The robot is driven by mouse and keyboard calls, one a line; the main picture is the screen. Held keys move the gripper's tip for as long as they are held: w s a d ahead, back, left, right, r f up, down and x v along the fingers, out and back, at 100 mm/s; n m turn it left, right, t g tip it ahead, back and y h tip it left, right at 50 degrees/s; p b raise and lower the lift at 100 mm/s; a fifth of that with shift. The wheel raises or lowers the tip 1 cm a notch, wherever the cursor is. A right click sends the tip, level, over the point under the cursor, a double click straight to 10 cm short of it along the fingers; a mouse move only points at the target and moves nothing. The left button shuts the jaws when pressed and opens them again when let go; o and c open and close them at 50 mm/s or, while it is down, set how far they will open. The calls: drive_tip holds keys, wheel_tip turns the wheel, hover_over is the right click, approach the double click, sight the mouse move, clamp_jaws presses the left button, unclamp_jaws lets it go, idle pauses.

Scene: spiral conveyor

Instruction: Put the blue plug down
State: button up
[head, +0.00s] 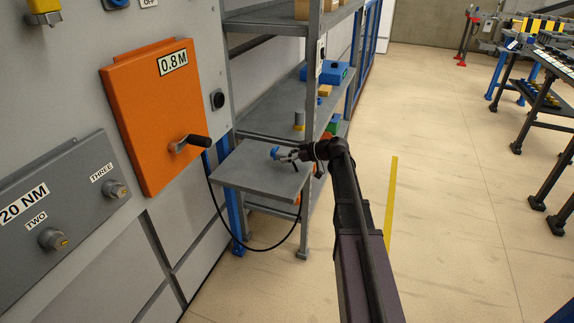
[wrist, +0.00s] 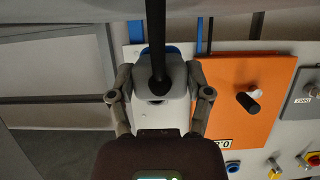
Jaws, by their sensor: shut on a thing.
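The blue plug (head: 275,152) shows as a small blue piece at the tip of my gripper (head: 288,156) in the head view. It is over the small grey side shelf (head: 240,180); I cannot tell whether it touches the surface. In the wrist view the fingers of my gripper (wrist: 160,82) are closed around a grey plug body (wrist: 175,78) with some blue behind it. A thick black cable (wrist: 156,35) runs up from this body. The plug's far end is hidden.
An orange panel (head: 150,110) with a black-handled lever stands left of the shelf. A black cable (head: 250,248) hangs in a loop below the shelf. A grey rack (head: 270,112) holding several items stands behind.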

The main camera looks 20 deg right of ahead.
sight(289, 169)
drive_tip(key=shift+f+b, duration=1.6)
drive_tip(key=shift+f, duration=0.1)
drive_tip(key=shift+f, duration=0.15)
drive_tip(key=o, duration=1.3)
drive_tip(key=shift+r, duration=0.2)
drive_tip(key=shift+s+d+r, duration=0.1)
drive_tip(key=shift+d+r, duration=0.05)
drive_tip(key=p+v, duration=0.4)
drive_tip(key=v, duration=0.7)
drive_tip(key=shift+s+d+p, duration=0.2)
drive_tip(key=shift+d+p, duration=0.05)
drive_tip(key=shift+p, duration=0.1)
